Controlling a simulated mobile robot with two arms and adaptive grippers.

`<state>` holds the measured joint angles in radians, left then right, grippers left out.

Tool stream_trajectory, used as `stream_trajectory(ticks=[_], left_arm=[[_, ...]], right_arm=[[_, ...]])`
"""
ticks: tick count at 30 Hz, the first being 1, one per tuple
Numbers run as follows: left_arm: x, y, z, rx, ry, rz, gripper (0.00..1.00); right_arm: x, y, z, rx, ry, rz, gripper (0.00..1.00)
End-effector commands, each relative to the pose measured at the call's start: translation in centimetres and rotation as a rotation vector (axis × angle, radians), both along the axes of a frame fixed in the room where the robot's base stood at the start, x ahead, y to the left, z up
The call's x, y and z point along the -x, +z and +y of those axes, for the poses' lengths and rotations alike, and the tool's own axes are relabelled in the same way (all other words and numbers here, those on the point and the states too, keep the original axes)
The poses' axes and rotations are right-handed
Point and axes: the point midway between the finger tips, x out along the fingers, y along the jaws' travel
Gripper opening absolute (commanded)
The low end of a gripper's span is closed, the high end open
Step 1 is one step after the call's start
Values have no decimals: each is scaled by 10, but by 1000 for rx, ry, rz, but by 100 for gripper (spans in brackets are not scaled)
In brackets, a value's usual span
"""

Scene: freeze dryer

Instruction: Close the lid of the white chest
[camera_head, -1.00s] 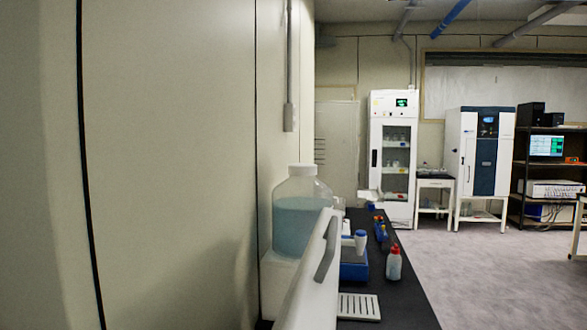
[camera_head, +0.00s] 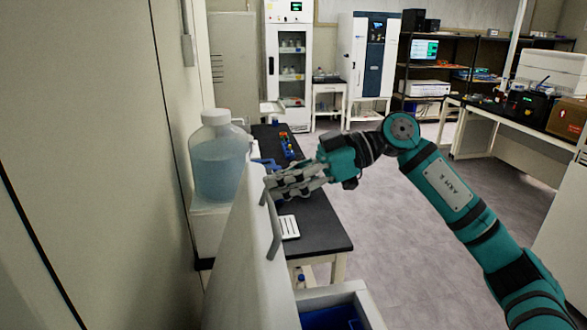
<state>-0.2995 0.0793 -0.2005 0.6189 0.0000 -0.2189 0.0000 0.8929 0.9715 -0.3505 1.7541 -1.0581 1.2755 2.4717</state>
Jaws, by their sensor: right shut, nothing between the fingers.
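The lid (camera_head: 243,265) of the white chest stands raised, seen nearly edge-on at the lower middle, with a grey bar handle (camera_head: 272,228) on its right face. The chest body (camera_head: 370,305) shows at the bottom edge, open, with a dark blue inside; most of it is out of frame. My right gripper (camera_head: 272,186) is shut and empty, its fingertips at the upper part of the lid beside the top end of the handle. I cannot tell whether they touch it. My left gripper is not in view.
A large bottle of pale blue liquid (camera_head: 219,165) stands behind the lid, close to the wall. A black-topped bench (camera_head: 320,232) lies beyond the chest, with small items on it. Open floor (camera_head: 390,230) lies to the right, partly crossed by my right arm.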

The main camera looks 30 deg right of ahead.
Motion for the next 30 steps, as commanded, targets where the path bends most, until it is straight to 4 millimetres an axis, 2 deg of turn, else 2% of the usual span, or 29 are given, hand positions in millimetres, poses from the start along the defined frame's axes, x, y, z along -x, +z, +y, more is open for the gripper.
stream_trajectory(ticks=[1,7,10,15,30], left_arm=[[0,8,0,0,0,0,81],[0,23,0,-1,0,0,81],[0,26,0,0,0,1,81],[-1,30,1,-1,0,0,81],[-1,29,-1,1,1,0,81]], right_arm=[[-2,0,12,-3,7,2,0],[-13,-14,50,-3,6,1,0],[-10,-25,33,-2,-4,6,0],[-5,-35,19,-1,-1,3,0],[-4,-39,13,-3,0,-1,0]])
